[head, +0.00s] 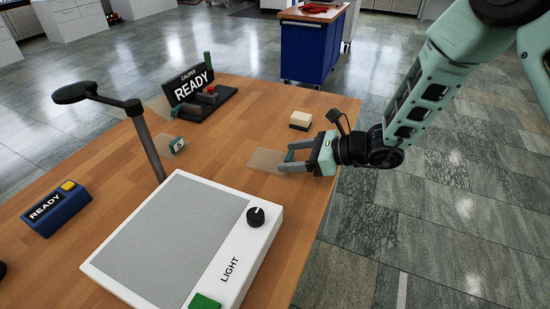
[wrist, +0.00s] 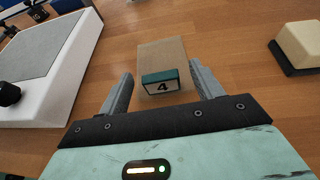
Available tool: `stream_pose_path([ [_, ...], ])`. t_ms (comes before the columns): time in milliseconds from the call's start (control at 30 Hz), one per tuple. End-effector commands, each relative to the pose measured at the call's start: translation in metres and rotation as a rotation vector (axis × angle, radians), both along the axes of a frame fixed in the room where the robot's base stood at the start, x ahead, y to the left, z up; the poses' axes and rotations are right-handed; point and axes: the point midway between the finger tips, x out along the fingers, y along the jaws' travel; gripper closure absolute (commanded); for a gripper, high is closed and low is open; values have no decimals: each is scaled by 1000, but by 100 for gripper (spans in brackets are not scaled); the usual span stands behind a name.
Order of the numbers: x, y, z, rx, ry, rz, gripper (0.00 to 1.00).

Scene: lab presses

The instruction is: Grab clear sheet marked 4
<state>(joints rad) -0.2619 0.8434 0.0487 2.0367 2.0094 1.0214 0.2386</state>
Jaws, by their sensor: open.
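The clear sheet marked 4 (wrist: 162,55) lies on the wooden table, with a teal tab (wrist: 161,82) at its near end that carries a black 4 on white. In the head view the see-through sheet (head: 265,160) lies just left of my gripper. My gripper (head: 285,162) is open, low over the right part of the table. In the wrist view the tab sits between its two grey fingers (wrist: 162,88), with a gap on each side. The fingers do not touch it.
A light box (head: 190,240) stands at the front, with an arm-mounted dark disc above it. A sheet tab marked S or 5 (head: 177,145), a caliper stand (head: 200,95) and a blue READY box (head: 55,208) stand further left. A cream block (head: 300,120) sits behind my gripper.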

Motion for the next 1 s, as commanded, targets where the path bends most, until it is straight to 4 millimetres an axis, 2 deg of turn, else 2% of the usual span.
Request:
stream_pose_path([
  [133,3,14,-6,-1,1,1,35],
  [400,4,16,-8,-1,1,-1,35],
  [500,4,16,-7,-1,1,-1,62],
  [600,4,16,-7,-1,1,-1,85],
  [867,4,16,-6,0,0,-1,85],
  [1000,5,16,6,2,-2,-1,85],
])
